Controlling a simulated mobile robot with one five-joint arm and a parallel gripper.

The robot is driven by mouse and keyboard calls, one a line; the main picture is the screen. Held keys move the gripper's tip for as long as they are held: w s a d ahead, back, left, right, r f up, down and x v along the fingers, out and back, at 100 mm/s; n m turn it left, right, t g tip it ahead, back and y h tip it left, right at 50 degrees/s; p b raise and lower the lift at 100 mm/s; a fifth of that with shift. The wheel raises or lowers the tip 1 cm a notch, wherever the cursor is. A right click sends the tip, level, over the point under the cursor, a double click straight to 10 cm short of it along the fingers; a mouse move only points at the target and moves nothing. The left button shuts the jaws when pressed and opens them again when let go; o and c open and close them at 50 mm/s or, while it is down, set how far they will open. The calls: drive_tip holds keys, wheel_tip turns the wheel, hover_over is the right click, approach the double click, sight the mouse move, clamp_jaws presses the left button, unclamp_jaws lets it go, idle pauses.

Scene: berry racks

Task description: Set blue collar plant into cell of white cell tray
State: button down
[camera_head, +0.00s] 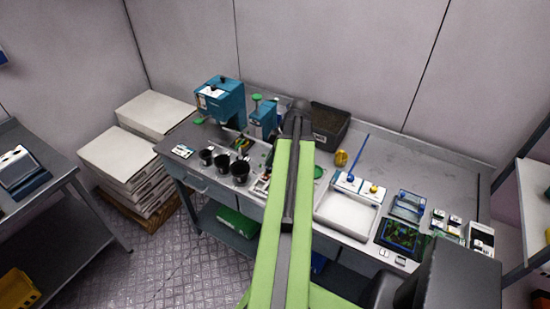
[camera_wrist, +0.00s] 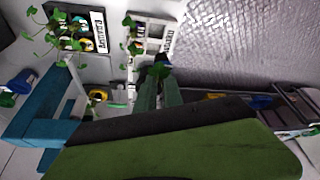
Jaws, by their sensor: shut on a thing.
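My gripper (camera_wrist: 158,88) is shut on a small plant (camera_wrist: 158,69) with green leaves and a dark blue part at its base. The fingers hide much of it, so the collar is hard to make out. The white cell tray (camera_wrist: 153,46) lies just beyond the fingertips in the wrist view, with dark square openings and some leaves at its left side. I cannot tell whether the held plant is above a cell or in one. In the head view my own arm covers the gripper and the plant, and part of the white tray (camera_head: 262,184) shows left of the arm.
A dark labelled tray (camera_wrist: 68,42) with leafy plants and coloured collars stands left of the cell tray. Several black pots (camera_head: 222,161), a teal machine (camera_head: 222,101) and a dark soil bin (camera_head: 328,125) stand on the bench. A white basin (camera_head: 346,215) is at right.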

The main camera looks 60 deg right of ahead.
drive_tip(key=shift+d+f+b, duration=0.1)
drive_tip(key=shift+f+b, duration=5.85)
drive_tip(key=shift+f, duration=0.2)
drive_tip(key=c, duration=1.4)
unclamp_jaws()
wheel_tip(320, 180, up, 9)
drive_tip(key=p, duration=0.9)
drive_tip(key=shift+r, duration=0.15)
